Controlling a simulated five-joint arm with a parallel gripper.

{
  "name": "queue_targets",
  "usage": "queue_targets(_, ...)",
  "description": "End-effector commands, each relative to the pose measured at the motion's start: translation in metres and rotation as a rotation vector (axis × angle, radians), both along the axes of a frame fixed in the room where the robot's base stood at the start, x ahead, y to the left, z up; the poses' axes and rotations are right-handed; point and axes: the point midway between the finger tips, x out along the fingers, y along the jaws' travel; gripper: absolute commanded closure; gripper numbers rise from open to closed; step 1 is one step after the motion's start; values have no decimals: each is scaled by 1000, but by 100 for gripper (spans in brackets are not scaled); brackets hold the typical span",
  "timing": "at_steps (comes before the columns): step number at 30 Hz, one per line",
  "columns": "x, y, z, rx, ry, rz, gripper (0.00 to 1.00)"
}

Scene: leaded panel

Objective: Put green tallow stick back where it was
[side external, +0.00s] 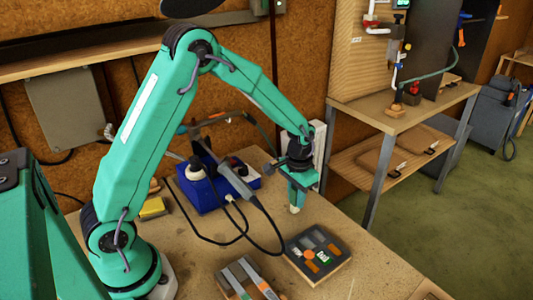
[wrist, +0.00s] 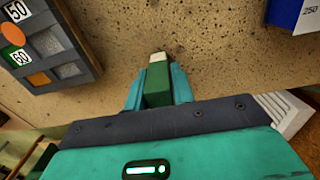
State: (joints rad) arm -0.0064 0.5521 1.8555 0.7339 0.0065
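My gripper (side external: 296,203) hangs pointing down over the bench, behind the dark tray of coloured pieces. In the wrist view my gripper (wrist: 159,88) is shut on the green tallow stick (wrist: 157,84), which sits between the two teal fingers. The stick is dark green with a pale end (wrist: 158,57) that points away from the gripper. In the side view only a small pale tip (side external: 295,209) shows below the fingers. I cannot tell whether that tip touches the bench.
The dark tray (side external: 290,246) holds coloured round and square pieces; its corner (wrist: 85,25) shows in the wrist view. Tools (side external: 247,278) lie in front of it. A blue soldering station (side external: 208,198) with a black cable stands behind left. Bare bench (side external: 370,265) lies to the right.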

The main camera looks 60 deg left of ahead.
Motion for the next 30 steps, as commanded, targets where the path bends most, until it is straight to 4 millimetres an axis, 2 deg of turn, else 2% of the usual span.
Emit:
queue_targets(1,0,0,0,0,0,0,65)
queue_targets(3,0,0,0,0,0,0,57)
queue_targets(17,0,0,7,0,-2,0,57)
queue_targets(23,1,0,26,0,-3,0,57)
queue_targets(30,1,0,64,0,-5,0,57)
